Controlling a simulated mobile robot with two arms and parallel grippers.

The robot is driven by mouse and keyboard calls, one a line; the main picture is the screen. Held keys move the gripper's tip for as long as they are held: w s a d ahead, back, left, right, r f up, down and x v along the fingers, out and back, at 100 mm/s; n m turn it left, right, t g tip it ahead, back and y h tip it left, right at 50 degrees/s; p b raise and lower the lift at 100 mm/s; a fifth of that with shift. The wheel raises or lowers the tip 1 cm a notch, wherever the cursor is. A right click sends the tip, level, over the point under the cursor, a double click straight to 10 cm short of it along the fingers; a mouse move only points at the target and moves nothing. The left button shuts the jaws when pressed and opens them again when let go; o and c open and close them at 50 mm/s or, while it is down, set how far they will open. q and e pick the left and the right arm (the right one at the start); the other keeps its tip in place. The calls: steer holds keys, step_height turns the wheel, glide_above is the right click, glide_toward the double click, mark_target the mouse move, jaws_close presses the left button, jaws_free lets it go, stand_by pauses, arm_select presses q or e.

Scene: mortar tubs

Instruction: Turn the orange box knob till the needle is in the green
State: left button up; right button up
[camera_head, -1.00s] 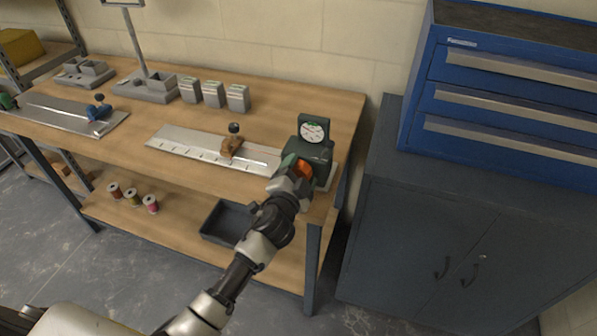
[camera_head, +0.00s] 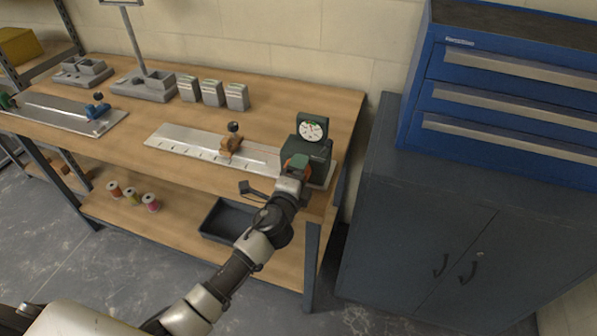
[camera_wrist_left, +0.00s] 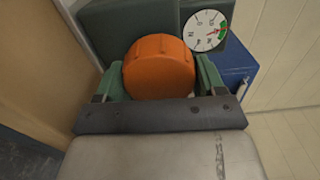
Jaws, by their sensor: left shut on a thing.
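The dark green box (camera_head: 318,152) stands at the right end of the workbench, with a white round dial (camera_head: 312,130) on its upper part. In the left wrist view the dial (camera_wrist_left: 205,31) has a green arc on its edge; a red mark lies near that arc, but the needle's exact place is too small to tell. My left gripper (camera_head: 297,162) is at the box's front. In the wrist view its green fingers (camera_wrist_left: 160,80) stand on either side of the round orange knob (camera_wrist_left: 160,67), shut on it. My right gripper is not in view.
A metal plate (camera_head: 185,138) with a brown slider (camera_head: 231,143) lies left of the box. Several grey blocks (camera_head: 212,93) stand behind it. A dark tray (camera_head: 228,222) and spools (camera_head: 132,197) are on the lower shelf. A grey cabinet (camera_head: 400,210) stands right of the bench.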

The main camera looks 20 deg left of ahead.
arm_select(q)
steer(key=shift+f+m, duration=0.1)
steer(key=shift+m, duration=0.2)
steer(key=o, duration=0.9)
steer(key=shift+c, duration=0.2)
steer(key=s+b, duration=0.1)
steer(key=s, duration=1)
steer(key=shift+a, duration=0.15)
